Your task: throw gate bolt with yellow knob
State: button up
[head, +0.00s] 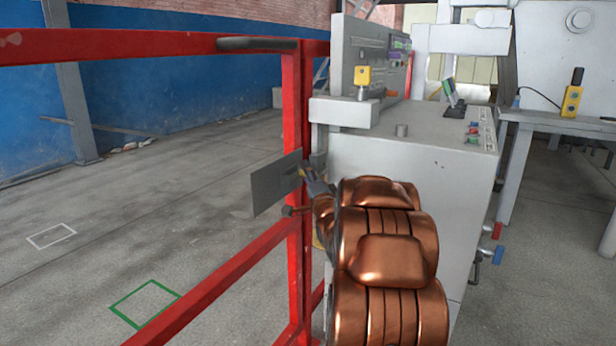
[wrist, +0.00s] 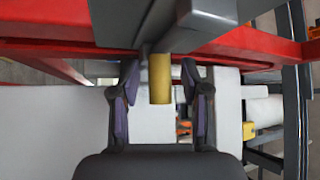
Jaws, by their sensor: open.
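The gate bolt's yellow knob (wrist: 160,78) is a short upright-looking cylinder under a grey metal part in the wrist view. My gripper (wrist: 160,84) is open, with one dark finger on each side of the knob and a visible gap on both sides. In the head view my gripper (head: 317,184) is at the red gate post, beside a grey plate (head: 275,184). The knob there is small and mostly hidden by my gripper. The grey plate also shows at the top of the wrist view (wrist: 115,22).
Red gate rails (head: 150,43) run along the left. A grey machine cabinet (head: 400,165) stands right behind my arm, with a yellow box (head: 363,76) on its bracket. A yellow pendant (head: 571,102) is on a bench at right. The floor left of the gate is clear.

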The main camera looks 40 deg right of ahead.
jog(key=shift+w, duration=0.15)
grip_shut()
dwell(0.4)
